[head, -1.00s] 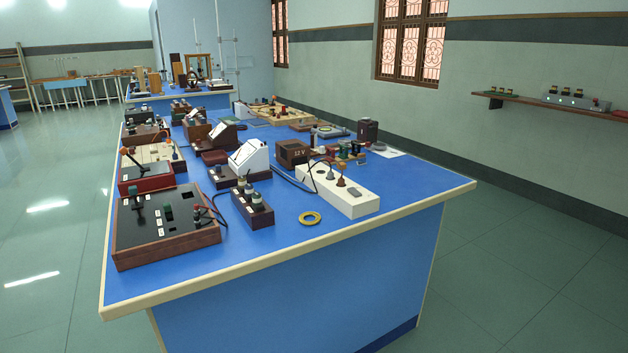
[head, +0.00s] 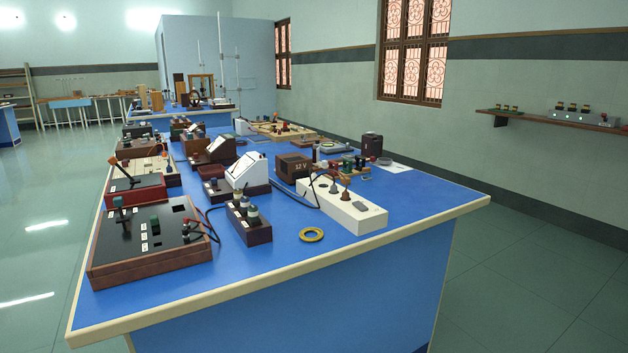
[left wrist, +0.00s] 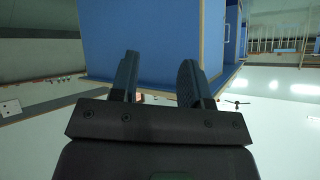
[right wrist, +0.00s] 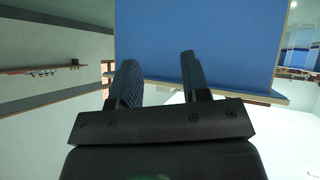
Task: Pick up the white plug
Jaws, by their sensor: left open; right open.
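I cannot single out a white plug for certain; the items are small in the head view. A long white socket block (head: 352,212) lies near the right front of the blue bench (head: 290,275). A grey plug-like piece (head: 334,187) and a brown one (head: 346,194) stand on it, with a dark cable beside it. My left gripper (left wrist: 158,66) is open and empty in the left wrist view. My right gripper (right wrist: 159,66) is open and empty in the right wrist view. Neither gripper shows in the head view, and both are clear of the benchtop things.
A black panel box (head: 150,245) stands at the left front, with a dark block with knobs (head: 249,226) beside it. A yellow ring (head: 311,235) lies near the front edge. The 12 V box (head: 293,168) stands behind the socket block. Bare blue top lies along the front.

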